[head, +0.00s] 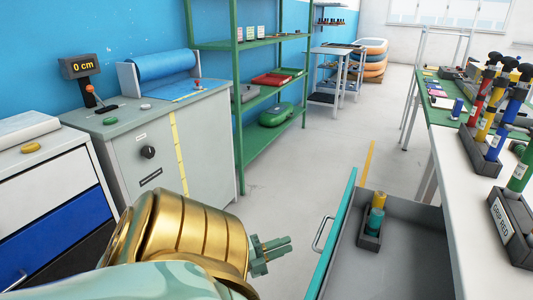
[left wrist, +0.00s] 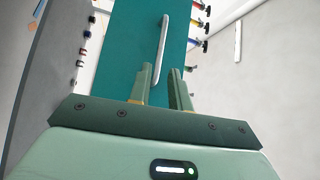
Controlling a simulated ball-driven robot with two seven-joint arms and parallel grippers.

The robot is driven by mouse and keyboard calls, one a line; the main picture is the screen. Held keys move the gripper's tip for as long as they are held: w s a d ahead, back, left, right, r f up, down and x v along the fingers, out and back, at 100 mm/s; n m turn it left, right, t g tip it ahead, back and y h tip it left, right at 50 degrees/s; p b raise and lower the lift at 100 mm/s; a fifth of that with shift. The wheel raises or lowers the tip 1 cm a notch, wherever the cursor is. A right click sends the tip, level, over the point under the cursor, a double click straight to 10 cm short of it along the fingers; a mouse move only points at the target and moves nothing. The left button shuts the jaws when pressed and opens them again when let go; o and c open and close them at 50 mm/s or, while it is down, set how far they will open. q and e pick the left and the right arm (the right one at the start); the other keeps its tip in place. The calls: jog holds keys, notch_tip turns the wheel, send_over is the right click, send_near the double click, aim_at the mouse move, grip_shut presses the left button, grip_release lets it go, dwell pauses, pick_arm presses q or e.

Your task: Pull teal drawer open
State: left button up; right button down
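The teal drawer (head: 336,236) stands pulled out at lower centre right in the head view, its grey inside showing. Its pale bar handle (head: 321,233) is on the teal front. My left gripper (head: 284,246) is left of the handle, pointing at the drawer front, apart from it and empty. In the left wrist view, the teal front (left wrist: 122,50) fills the middle and the handle (left wrist: 162,52) stands beyond my fingers. The left fingers (left wrist: 162,85) are apart with a gap between them. My right gripper is not in view.
A grey holder (head: 369,240) with a yellow and a teal item sits in the drawer. A white bench (head: 450,178) with tool holders runs along the right. Grey and white cabinets (head: 190,140) stand left, a green shelf (head: 270,95) behind. The floor (head: 310,165) between is clear.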

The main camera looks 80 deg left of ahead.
pick_arm(q)
jog(key=shift+s+d+f, duration=0.1)
jog(key=shift+s+f, duration=0.05)
jog(key=shift+s, duration=0.9)
jog(key=shift+s+d+f, duration=0.1)
jog(key=shift+s+f, duration=0.05)
jog(key=shift+s, duration=0.85)
